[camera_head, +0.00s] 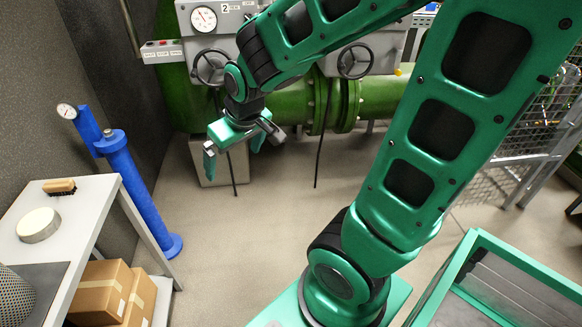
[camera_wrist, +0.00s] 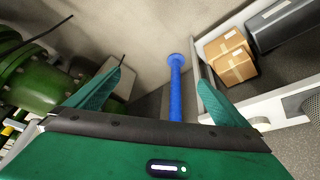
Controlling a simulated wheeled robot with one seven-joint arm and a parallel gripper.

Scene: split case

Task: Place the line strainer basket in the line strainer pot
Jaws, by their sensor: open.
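A grey perforated basket (camera_head: 14,297), which looks like the strainer basket, stands at the lower left edge of the head view, partly cut off. Its mesh side also shows at the right edge of the wrist view (camera_wrist: 313,106). A blue upright vessel (camera_head: 135,185) with a round top fitting stands on the floor beside the bench; I cannot tell if it is the strainer pot. It shows between my fingers in the wrist view (camera_wrist: 176,90). My gripper (camera_head: 233,163) is open and empty, in the air right of the blue vessel and far from the basket.
The bench (camera_head: 95,190) holds a brush (camera_head: 59,187) and a pale round disc (camera_head: 38,225). Cardboard boxes (camera_head: 103,290) sit on its lower shelf. Green pipework (camera_head: 290,105) with handwheels lines the back. A green-framed case (camera_head: 500,290) is lower right. The middle floor is clear.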

